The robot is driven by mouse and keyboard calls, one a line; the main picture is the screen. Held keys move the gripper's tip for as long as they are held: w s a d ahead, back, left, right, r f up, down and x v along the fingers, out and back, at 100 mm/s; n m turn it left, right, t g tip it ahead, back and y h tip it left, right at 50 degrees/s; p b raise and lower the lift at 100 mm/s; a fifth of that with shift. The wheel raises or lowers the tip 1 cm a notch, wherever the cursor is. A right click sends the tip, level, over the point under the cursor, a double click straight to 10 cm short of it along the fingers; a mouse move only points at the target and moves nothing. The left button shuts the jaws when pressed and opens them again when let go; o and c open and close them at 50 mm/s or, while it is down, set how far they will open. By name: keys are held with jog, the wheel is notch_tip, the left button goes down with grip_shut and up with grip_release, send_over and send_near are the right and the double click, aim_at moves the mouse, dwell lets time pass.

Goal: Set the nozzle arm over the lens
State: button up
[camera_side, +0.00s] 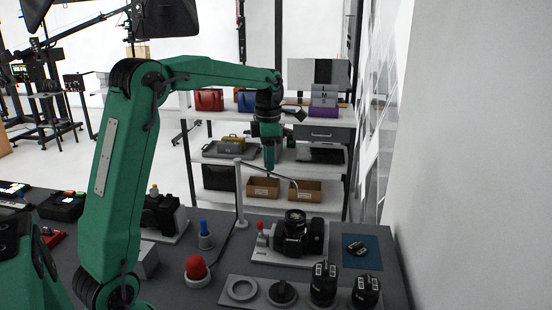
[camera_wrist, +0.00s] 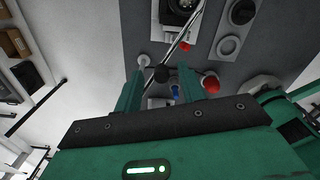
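The nozzle arm (camera_side: 270,169) is a thin pale rod from a white post (camera_side: 239,195), its bent tip seen above the lens in the side view. The lens (camera_side: 297,217) points up on a black camera (camera_side: 298,236) lying on a white plate. My gripper (camera_side: 269,165) points down near the post. In the wrist view my gripper (camera_wrist: 160,75) has its fingers apart, a black knob (camera_wrist: 161,74) showing between them; I cannot tell contact.
A red button (camera_side: 196,267), a blue-topped piece (camera_side: 204,235) and a red knob (camera_side: 260,227) stand nearby. A plate with a ring (camera_side: 241,289) and black parts fills the front. A blue mat (camera_side: 361,252) lies right. Shelves stand behind the table.

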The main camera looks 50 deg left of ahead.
jog(key=shift+r, duration=0.1)
jog(key=shift+r, duration=3.85)
jog(key=shift+s+d+r+m, duration=0.15)
jog(key=shift+s+d+m, duration=0.15)
jog(key=shift+d+m, duration=0.15)
jog(key=s+d+m+t, duration=0.3)
jog(key=s+d+m, duration=0.65)
jog(key=m, duration=0.45)
jog(key=s+d+f+m+t, duration=0.1)
jog(key=s+d+f+m, duration=0.2)
jog(key=s+m, duration=0.3)
jog(key=s+d+f+m+t, duration=0.1)
jog(key=s+d+f+m, duration=0.2)
jog(key=m, duration=0.6)
jog(key=shift+s+f+m+t, duration=0.35)
jog(key=shift+s+f, duration=0.75)
jog(key=shift+s, duration=0.5)
